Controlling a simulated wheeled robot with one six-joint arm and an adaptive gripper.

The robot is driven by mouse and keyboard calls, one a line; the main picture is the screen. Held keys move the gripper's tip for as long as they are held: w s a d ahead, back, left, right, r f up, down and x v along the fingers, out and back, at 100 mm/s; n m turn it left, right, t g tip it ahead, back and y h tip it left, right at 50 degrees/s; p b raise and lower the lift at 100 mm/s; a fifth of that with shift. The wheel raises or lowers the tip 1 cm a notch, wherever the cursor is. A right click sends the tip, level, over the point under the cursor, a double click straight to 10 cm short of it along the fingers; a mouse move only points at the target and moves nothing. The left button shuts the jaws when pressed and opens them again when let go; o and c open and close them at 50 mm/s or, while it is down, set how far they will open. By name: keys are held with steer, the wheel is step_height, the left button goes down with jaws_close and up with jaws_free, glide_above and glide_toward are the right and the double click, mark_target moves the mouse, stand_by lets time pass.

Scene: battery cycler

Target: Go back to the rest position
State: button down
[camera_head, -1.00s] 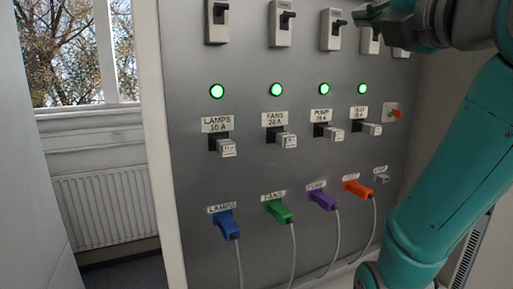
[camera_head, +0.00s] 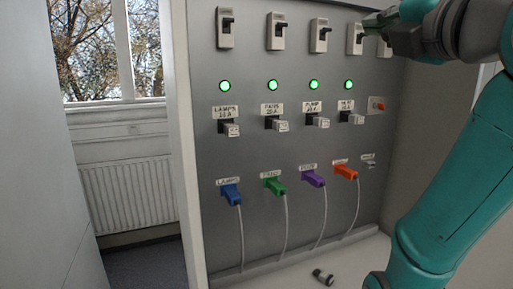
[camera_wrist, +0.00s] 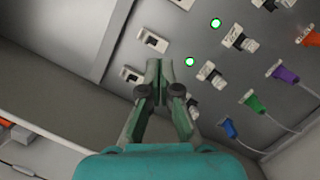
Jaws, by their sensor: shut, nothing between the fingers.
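My gripper (camera_head: 372,20) is at the upper right of the head view, in front of the grey panel (camera_head: 290,150) near the right-hand switches. In the wrist view my gripper (camera_wrist: 160,66) has its green fingers together, with nothing between them. The panel is seen at a tilt behind the fingers. From the head view I cannot tell how far the fingertips are from the switch (camera_head: 356,38) beside them.
The panel carries green lights (camera_head: 313,84), labelled breakers (camera_head: 317,121) and blue (camera_head: 231,194), green (camera_head: 274,186), purple (camera_head: 314,178) and orange (camera_head: 346,171) plugs with cables. A small cylinder (camera_head: 323,277) lies on the ledge below. A radiator (camera_head: 128,195) stands left.

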steer(key=w+f+m+g, duration=0.1)
steer(key=w+f+m, duration=0.3)
steer(key=f, duration=0.9)
steer(key=w+f+m, duration=0.3)
steer(key=w+f, duration=0.1)
steer(key=f, duration=0.8)
steer(key=s+d+f+m+g+h, duration=0.1)
steer(key=s+f+m, duration=0.25)
steer(key=f, duration=0.95)
steer(key=s+f+m+h, duration=0.1)
steer(key=s+f+m, duration=0.25)
steer(key=f, duration=1.05)
steer(key=s+f+m+g+h, duration=0.1)
steer(key=s+f+m, duration=0.6)
steer(key=s+f, duration=1.05)
steer(key=s+m+g, duration=0.1)
steer(key=s+m, duration=0.4)
steer(key=s, duration=2)
steer(key=shift+g, duration=0.4)
steer(key=shift+a, duration=0.1)
